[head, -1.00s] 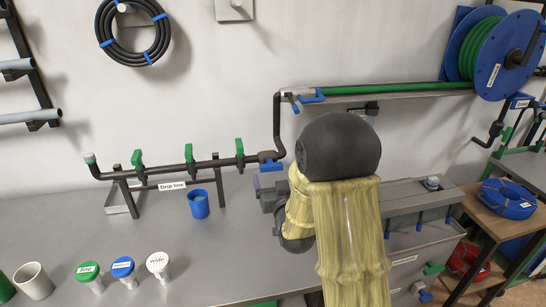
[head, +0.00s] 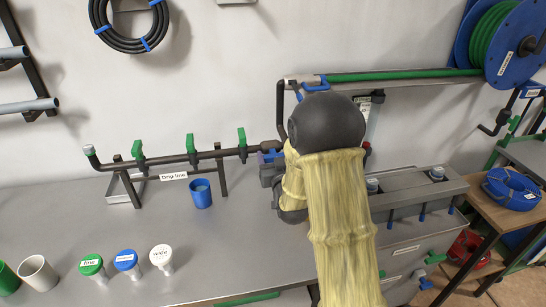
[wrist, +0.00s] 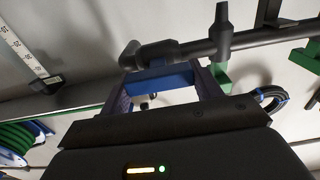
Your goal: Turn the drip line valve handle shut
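The dark drip line pipe (head: 207,156) runs along the back of the bench, with a "Drip line" label (head: 174,176) under it. A blue valve handle (head: 272,155) is at its right end. It shows in the wrist view as a blue bar (wrist: 162,79) across the space between my fingers, below the pipe. My gripper (head: 268,166) is at this handle. In the wrist view my gripper (wrist: 163,90) has its fingers wide apart, one near each end of the bar. I cannot tell whether they touch it.
Three green handles (head: 190,144) stand upright along the pipe. A blue cup (head: 201,194) stands in front of it. Green, blue and white capped pieces (head: 126,260) stand at the front left. A hose reel (head: 505,50) hangs at upper right. The bench middle is clear.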

